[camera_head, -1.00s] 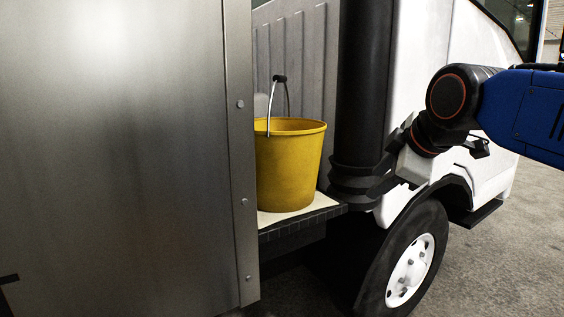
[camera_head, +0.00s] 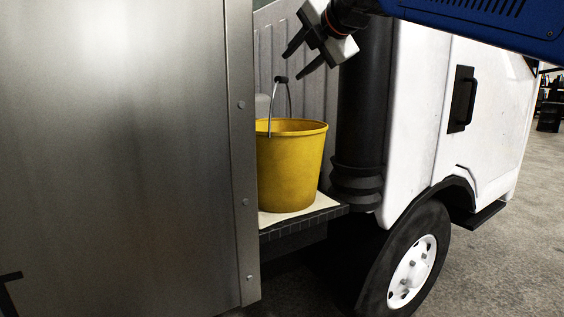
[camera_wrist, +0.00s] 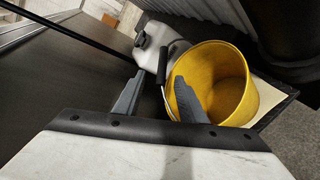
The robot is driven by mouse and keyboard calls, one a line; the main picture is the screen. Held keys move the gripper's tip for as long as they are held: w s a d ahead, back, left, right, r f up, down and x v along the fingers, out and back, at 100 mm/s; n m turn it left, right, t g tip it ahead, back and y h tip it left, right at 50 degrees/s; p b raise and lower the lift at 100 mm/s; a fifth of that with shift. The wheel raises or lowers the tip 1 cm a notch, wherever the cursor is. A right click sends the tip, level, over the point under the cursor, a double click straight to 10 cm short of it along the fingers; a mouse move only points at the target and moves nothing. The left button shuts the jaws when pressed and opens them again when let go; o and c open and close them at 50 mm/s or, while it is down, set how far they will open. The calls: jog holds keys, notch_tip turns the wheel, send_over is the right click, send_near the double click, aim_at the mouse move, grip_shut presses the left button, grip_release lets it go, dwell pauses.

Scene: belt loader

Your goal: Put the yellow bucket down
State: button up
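The yellow bucket (camera_head: 290,170) stands upright on a pale mat (camera_head: 315,208) on a ledge beside the white vehicle. Its wire handle stands up, with a black grip (camera_head: 281,80) at the top. My gripper (camera_head: 293,62) is open and empty, just above and to the right of the grip, tilted down-left. In the wrist view my two fingers (camera_wrist: 157,100) are apart. The handle's black grip (camera_wrist: 162,64) shows beyond them, and the bucket (camera_wrist: 225,80) is on the right, partly covered by a finger.
A white jug (camera_wrist: 157,45) stands behind the bucket. A tall metal panel (camera_head: 120,150) closes off the left side. A thick black pipe (camera_head: 362,110) rises right of the bucket. The vehicle's wheel (camera_head: 408,268) is lower right. A dark surface (camera_wrist: 60,75) fills the wrist view's left.

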jog(key=x, duration=0.9)
jog(key=shift+x, duration=2.5)
jog(key=shift+d+f, duration=0.15)
jog(key=shift+f, duration=0.05)
grip_shut()
